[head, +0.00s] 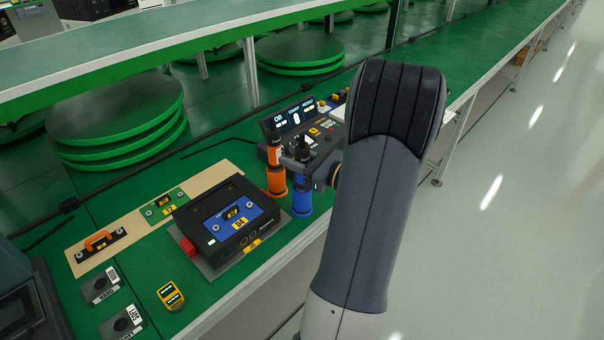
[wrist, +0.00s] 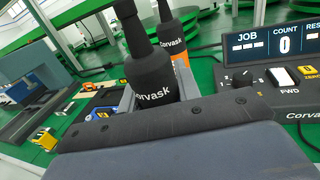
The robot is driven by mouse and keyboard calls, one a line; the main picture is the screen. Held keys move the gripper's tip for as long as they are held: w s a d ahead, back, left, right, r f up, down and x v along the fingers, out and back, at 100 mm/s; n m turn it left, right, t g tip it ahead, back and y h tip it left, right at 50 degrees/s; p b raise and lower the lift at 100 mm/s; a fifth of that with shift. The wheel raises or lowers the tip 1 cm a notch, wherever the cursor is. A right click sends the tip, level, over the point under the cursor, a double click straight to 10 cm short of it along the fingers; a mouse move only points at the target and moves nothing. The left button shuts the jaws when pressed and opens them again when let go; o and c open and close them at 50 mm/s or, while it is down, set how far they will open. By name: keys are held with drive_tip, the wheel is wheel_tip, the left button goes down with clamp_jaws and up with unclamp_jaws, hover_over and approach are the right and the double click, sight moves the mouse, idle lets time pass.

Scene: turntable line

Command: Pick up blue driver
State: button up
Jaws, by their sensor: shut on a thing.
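The blue driver (head: 301,200) stands upright on the green bench near its front edge, with a blue lower body and a dark upper part. In the wrist view its black, labelled body (wrist: 153,72) sits between the grey fingers of my gripper (wrist: 157,90), which is shut on it. Its blue part is hidden there. In the head view my arm covers most of the gripper. An orange driver (head: 276,172) stands close beside it to the left. It shows just behind the held driver in the wrist view (wrist: 172,35).
A control panel (head: 300,118) with a display is behind the drivers, close to the gripper. A black case (head: 205,240) with a blue plate lies to the left. A yellow device (head: 170,295) lies near the front edge. Green discs (head: 115,115) are stacked behind.

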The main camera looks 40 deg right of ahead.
clamp_jaws()
drive_tip(key=shift+r, duration=0.1)
wheel_tip(320, 180, up, 10)
drive_tip(key=p, duration=0.1)
